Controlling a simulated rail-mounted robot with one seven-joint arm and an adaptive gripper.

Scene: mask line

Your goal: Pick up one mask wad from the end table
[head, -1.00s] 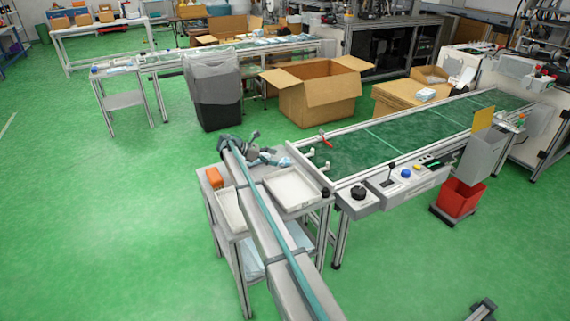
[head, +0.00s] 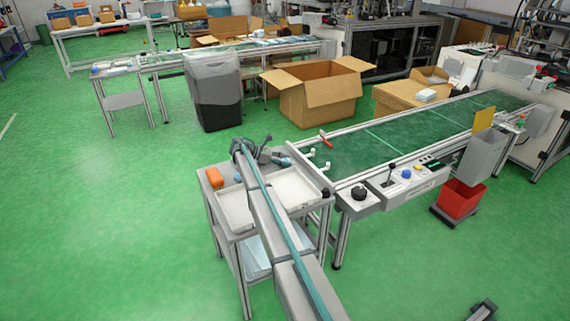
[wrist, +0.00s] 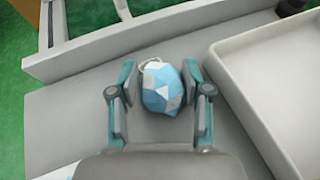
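The mask wad (wrist: 163,88) is a crumpled light-blue and white lump with a pale ear loop at its top. It lies on the grey top of the end table (wrist: 60,128). My gripper (wrist: 160,82) is open, with one finger on each side of the wad. A gap shows at the left finger and a narrower one at the right. In the head view my gripper (head: 277,158) is over the far end of the end table (head: 234,238), near the conveyor corner. I cannot make out the wad there.
A white tray (wrist: 262,50) stands just right of my gripper.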

